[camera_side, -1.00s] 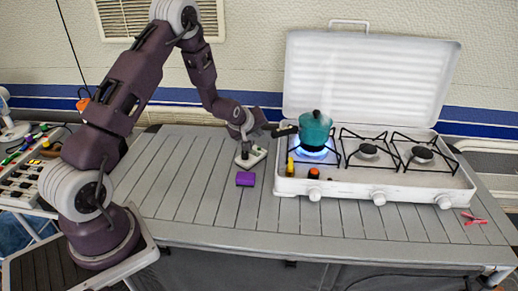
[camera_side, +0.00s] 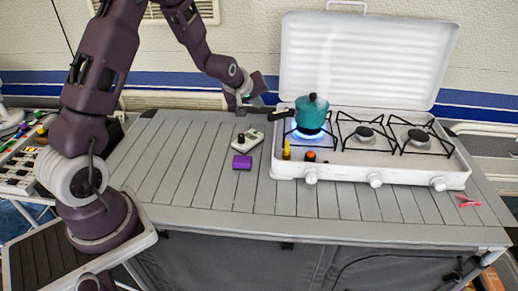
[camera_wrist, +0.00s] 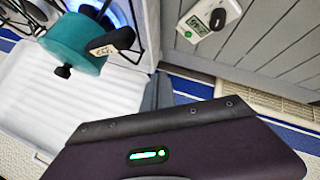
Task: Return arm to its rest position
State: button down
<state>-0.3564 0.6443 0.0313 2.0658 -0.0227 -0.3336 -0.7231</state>
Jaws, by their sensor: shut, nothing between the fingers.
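My gripper (camera_side: 256,103) is shut and empty, raised above the table in the side view. It is just left of the stove, near the black pot handle; whether they touch is not clear. In the wrist view my gripper (camera_wrist: 158,95) shows partly behind its dark housing with a green light. The white device (camera_side: 247,139) with a black knob stands on the table below my gripper. The wrist view shows this device (camera_wrist: 233,10) with its small display and green button. The teal pot (camera_side: 311,114) sits on the stove's left burner; it also shows in the wrist view (camera_wrist: 75,42).
The white stove (camera_side: 375,179) has its lid (camera_side: 368,60) up and a blue flame under the pot. Red clips (camera_side: 467,201) lie far right. The left tabletop is clear.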

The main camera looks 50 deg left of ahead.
jog(key=s+d+r+m+h, duration=0.2)
jog(key=s+d+r+m, duration=0.4)
jog(key=s+d+r, duration=0.8)
jog(key=s+d+r+m+g, duration=0.1)
jog(key=s+d+m, duration=0.2)
jog(key=s, duration=0.7)
jog(key=s+d+r+m+g+h, duration=0.1)
jog(key=s+d+m, duration=0.2)
jog(key=s, duration=0.7)
jog(key=shift+s+r+m+h, duration=0.3)
jog(key=shift+s+r+m, duration=0.05)
jog(key=shift+s+m, duration=0.05)
